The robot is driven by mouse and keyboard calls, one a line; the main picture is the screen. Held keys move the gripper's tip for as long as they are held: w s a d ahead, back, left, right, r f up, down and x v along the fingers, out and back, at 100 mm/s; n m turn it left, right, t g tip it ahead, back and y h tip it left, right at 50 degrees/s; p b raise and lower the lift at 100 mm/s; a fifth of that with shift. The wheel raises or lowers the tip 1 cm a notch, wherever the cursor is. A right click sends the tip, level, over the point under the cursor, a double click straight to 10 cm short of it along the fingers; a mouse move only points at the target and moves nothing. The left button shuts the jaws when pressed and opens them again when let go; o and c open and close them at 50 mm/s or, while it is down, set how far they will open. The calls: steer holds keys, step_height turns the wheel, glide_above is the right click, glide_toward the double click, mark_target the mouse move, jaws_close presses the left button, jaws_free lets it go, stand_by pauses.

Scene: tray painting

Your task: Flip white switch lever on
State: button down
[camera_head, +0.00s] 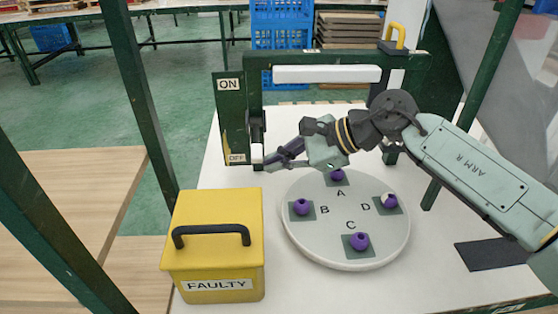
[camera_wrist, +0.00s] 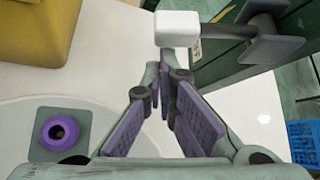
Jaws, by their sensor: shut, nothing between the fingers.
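The white switch lever (camera_head: 257,153) is at the bottom of a dark green panel (camera_head: 231,120), beside the OFF label (camera_head: 237,158); the ON label (camera_head: 229,85) is at the top. In the wrist view the lever is a white block (camera_wrist: 177,29) on a dark grey rod. My gripper (camera_head: 270,164) is shut and empty. Its fingertips are close beside and slightly below the white end in the head view. In the wrist view the fingertips (camera_wrist: 161,68) lie just under the block's lower edge. I cannot tell whether they touch it.
A yellow FAULTY box (camera_head: 213,210) with a black handle stands front left. A round white tray (camera_head: 345,255) with purple pieces at A, B, C and D lies below my arm. A green frame with a white bar (camera_head: 326,74) stands behind. Dark green posts flank the table.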

steer(key=shift+r, duration=0.1)
steer(key=shift+s+r+g, duration=0.15)
steer(key=shift+g, duration=0.15)
steer(key=shift+r, duration=0.1)
step_height(320, 180, up, 8)
steer(key=s+m+g+p, duration=0.1)
steer(key=m+g, duration=0.2)
steer(key=g, duration=0.1)
steer(key=shift+f+m+g, duration=0.25)
steer(key=shift+m+g, duration=0.05)
stand_by(0.4)
steer(key=shift+r, duration=0.25)
stand_by(0.4)
step_height(320, 180, up, 10)
steer(key=shift+f, duration=0.25)
